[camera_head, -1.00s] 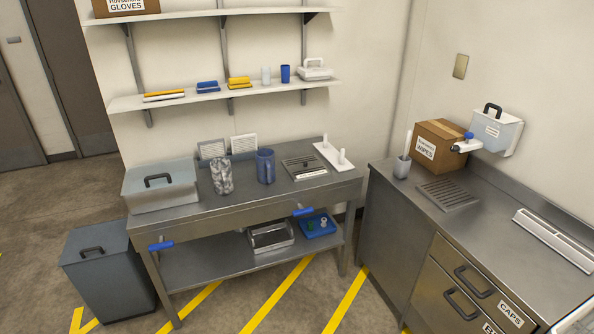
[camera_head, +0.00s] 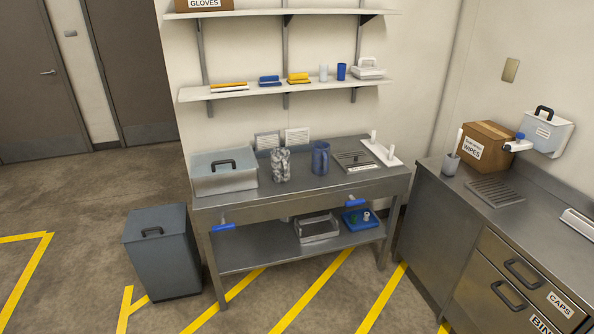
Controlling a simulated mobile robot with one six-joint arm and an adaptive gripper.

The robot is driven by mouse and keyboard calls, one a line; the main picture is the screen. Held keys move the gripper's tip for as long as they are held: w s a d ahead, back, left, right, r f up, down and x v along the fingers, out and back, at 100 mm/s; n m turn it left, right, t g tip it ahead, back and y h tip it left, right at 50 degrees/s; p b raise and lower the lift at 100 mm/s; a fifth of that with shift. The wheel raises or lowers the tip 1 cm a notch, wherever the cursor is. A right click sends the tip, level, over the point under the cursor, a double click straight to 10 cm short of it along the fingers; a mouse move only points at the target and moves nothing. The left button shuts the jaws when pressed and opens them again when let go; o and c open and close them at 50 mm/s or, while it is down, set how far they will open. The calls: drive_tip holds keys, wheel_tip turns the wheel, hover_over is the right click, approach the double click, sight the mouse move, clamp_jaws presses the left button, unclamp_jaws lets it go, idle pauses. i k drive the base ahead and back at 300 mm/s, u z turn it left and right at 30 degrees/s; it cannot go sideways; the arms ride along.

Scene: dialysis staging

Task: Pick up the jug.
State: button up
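A blue jug (camera_head: 320,158) with a handle on its right side stands upright on the steel bench (camera_head: 300,192) against the wall. A mottled grey-and-white jug-like vessel (camera_head: 280,165) stands just left of it, with a small gap between them. My gripper is not in view, so whether it is open or shut does not show.
A lidded grey box (camera_head: 224,172) stands at the bench's left end, a drain grate (camera_head: 354,160) and white peg rack (camera_head: 382,152) at its right. A grey bin (camera_head: 162,250) stands left. The floor in front is clear.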

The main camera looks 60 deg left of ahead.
sight(321, 150)
drive_tip(key=u, duration=0.4)
drive_tip(key=k, duration=0.8)
drive_tip(key=u, duration=0.6)
drive_tip(key=i, duration=0.6)
drive_tip(key=u, duration=0.8)
drive_tip(key=i, duration=2)
drive_tip(key=z, duration=0.35)
